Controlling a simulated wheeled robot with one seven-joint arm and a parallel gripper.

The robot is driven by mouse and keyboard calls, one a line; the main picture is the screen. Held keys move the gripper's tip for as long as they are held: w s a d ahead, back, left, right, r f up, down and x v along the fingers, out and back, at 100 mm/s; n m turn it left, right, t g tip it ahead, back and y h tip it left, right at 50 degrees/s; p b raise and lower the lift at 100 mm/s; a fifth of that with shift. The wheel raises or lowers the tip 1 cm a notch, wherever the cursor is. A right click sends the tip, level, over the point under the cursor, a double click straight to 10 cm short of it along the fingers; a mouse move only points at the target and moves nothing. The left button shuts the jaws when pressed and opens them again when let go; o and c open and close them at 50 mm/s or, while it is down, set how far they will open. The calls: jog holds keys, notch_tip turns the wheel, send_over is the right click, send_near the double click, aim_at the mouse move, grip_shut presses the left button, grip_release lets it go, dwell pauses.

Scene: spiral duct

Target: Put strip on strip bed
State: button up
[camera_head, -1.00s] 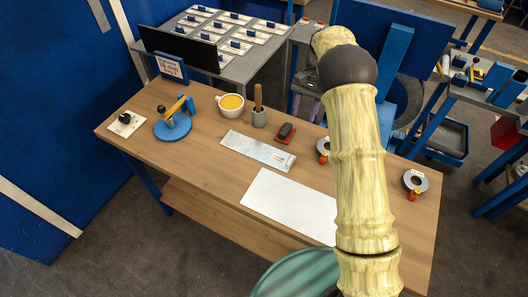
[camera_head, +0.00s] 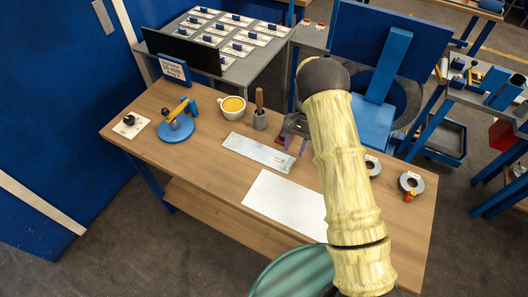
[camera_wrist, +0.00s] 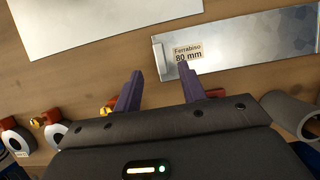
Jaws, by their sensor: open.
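A grey metal strip (camera_head: 257,152) lies flat on the wooden bench. In the wrist view the strip (camera_wrist: 275,45) carries a label reading "Ferrabiso 80 mm" near its left end. My gripper (camera_wrist: 160,85) has two purple fingers, spread apart and empty. It points down at the bench, with its right fingertip close to the strip's labelled end. In the head view my gripper (camera_head: 296,143) is just right of the strip's right end. I cannot tell which object is the strip bed; a blue machine (camera_head: 388,60) with a slanted narrow bar stands behind the bench.
A white sheet (camera_head: 284,203) lies in front of the strip. Grey rings (camera_head: 411,182) lie at the bench's right. My arm hides some bench.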

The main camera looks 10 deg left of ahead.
aim_at(291, 161)
dwell(0.3)
jog(key=shift+p+x, duration=1.35)
jog(key=shift+x, duration=1.25)
jog(key=shift+w, duration=0.1)
jog(key=shift+c, duration=0.2)
grip_shut()
